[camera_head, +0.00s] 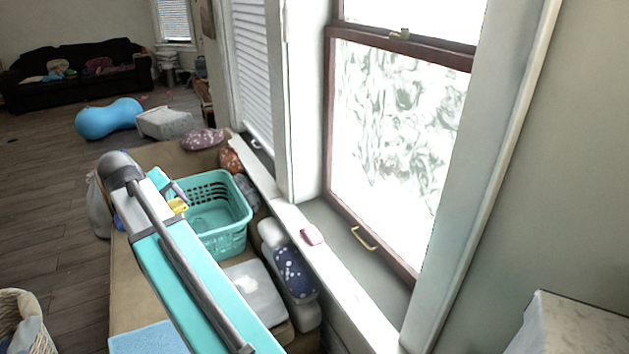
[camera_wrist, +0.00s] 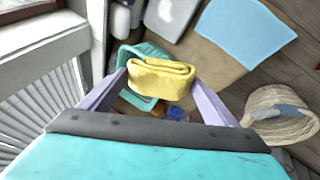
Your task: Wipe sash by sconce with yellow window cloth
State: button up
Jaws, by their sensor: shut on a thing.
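My gripper (camera_wrist: 161,80) is shut on the folded yellow cloth (camera_wrist: 160,72), which sits between the two purple fingers in the wrist view. In the head view the yellow cloth (camera_head: 179,205) shows partly beside my arm, in front of the teal basket. The window sash (camera_head: 400,110) has a dark reddish-brown frame, and its glass carries cloudy, swirling smears. The cloth is well to the left of the sash and apart from it. I see no sconce in either view.
A teal laundry basket (camera_head: 247,222) stands below my gripper, beside the sill. A pink item (camera_head: 312,235) lies on the white ledge, near the sash's brass handle (camera_head: 363,239). A wicker basket (camera_wrist: 262,128) stands on the floor. A white cabinet (camera_head: 575,325) is at lower right.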

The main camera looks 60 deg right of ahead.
jog(key=s+d+f+g+h+b, duration=0.1)
jog(key=s+d+h, duration=0.1)
jog(key=s+d, duration=0.5)
jog(key=s+d+g+h+b, duration=0.1)
jog(key=s+d+h, duration=0.15)
jog(key=d, duration=0.85)
jog(key=s+d+f+g+h+b, duration=0.1)
jog(key=s+d+g+h+b, duration=0.1)
jog(key=s+d, duration=0.45)
jog(key=s+d+g+h+b, duration=0.1)
jog(key=s+d+h, duration=0.1)
jog(key=s+d, duration=0.7)
jog(key=s+d+f+n+h+b, duration=0.1)
jog(key=s+d+h+b, duration=0.1)
jog(key=s+d, duration=0.8)
jog(key=shift+d+f+g+h, duration=0.25)
jog(key=shift+d+g+h, duration=0.15)
jog(key=shift+h, duration=0.35)
jog(key=shift+s+d, duration=0.1)
jog(key=shift+s+d+p, duration=0.2)
jog(key=shift+s+d, duration=0.35)
jog(key=shift+d, duration=0.25)
jog(key=shift+s+d+p, duration=0.25)
jog(key=shift+s+d, duration=0.25)
jog(key=shift+d, duration=0.3)
jog(key=shift+s+d+p, duration=0.2)
jog(key=shift+s+d, duration=0.35)
jog(key=shift+d, duration=0.25)
